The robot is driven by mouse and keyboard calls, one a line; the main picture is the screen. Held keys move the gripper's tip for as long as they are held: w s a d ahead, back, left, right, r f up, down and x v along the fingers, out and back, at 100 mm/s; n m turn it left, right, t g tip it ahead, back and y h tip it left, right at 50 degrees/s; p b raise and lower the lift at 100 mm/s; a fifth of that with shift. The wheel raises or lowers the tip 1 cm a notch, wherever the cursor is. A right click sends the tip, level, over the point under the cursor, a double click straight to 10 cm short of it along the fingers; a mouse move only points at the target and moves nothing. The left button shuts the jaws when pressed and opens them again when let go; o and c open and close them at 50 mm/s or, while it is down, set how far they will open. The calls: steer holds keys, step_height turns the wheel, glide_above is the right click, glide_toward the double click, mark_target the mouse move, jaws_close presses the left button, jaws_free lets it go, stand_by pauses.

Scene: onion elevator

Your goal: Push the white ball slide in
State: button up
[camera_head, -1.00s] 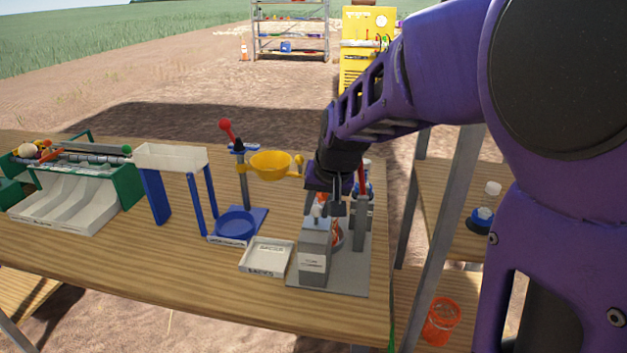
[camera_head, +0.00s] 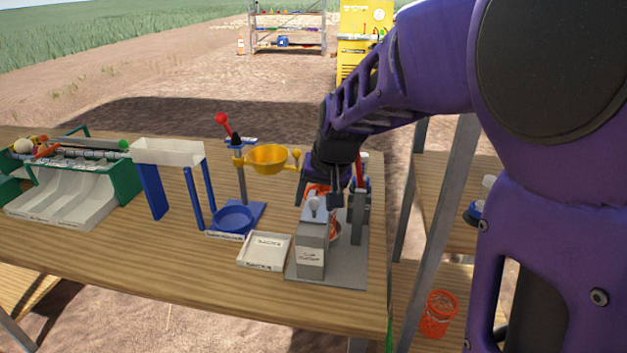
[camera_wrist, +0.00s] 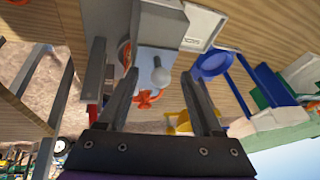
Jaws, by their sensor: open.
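My gripper (camera_head: 318,196) is open and empty, pointing down over the box.
Grey posts (camera_head: 358,215) stand just right of my gripper. A white tray (camera_head: 246,252) sits left of the box. A yellow bowl (camera_head: 267,159) on a stand and a blue dish (camera_head: 233,221) are further left. Bare wood lies along the table's front.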

steer(key=shift+r+p, duration=2.4)
steer(key=shift+r, duration=0.65)
